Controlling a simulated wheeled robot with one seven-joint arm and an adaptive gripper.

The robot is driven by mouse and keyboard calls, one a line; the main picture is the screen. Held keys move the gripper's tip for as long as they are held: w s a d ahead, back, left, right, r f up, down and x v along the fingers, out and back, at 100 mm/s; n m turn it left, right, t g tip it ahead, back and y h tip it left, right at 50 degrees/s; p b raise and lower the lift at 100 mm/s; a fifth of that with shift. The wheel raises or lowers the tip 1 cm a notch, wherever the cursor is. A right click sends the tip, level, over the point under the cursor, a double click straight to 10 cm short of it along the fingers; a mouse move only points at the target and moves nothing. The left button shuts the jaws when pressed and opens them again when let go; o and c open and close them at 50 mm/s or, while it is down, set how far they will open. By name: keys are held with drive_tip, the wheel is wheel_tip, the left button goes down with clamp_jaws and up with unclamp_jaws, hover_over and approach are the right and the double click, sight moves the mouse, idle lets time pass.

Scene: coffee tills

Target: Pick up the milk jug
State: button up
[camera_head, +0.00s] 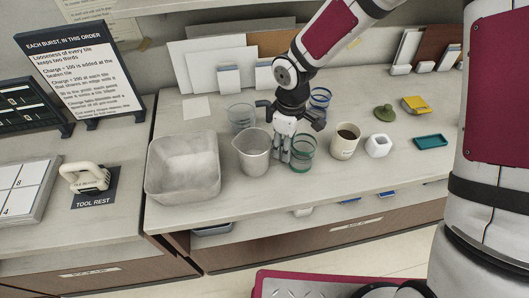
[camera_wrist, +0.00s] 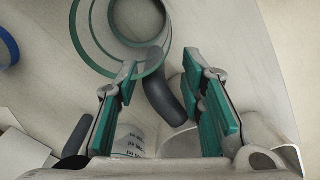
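The milk jug (camera_head: 252,155) is a pale grey pitcher with a spout, upright on the counter right of a grey bin. My gripper (camera_head: 285,150) points down at its right side, close to the handle. In the wrist view part of the jug (camera_wrist: 190,143) shows at the bottom edge, mostly hidden by my gripper. Its dark curved handle (camera_wrist: 163,88) lies in the gap between the green-padded fingers of my gripper (camera_wrist: 163,103). The fingers are open, with space visible on both sides of the handle.
A green-rimmed glass (camera_head: 302,153) stands just right of my gripper, very close. A clear glass (camera_head: 241,117) and a blue-rimmed glass (camera_head: 320,98) stand behind. A coffee cup (camera_head: 345,141) and a white pot (camera_head: 378,146) are to the right; the grey bin (camera_head: 183,187) is left.

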drive_tip(key=shift+f, duration=0.4)
clamp_jaws()
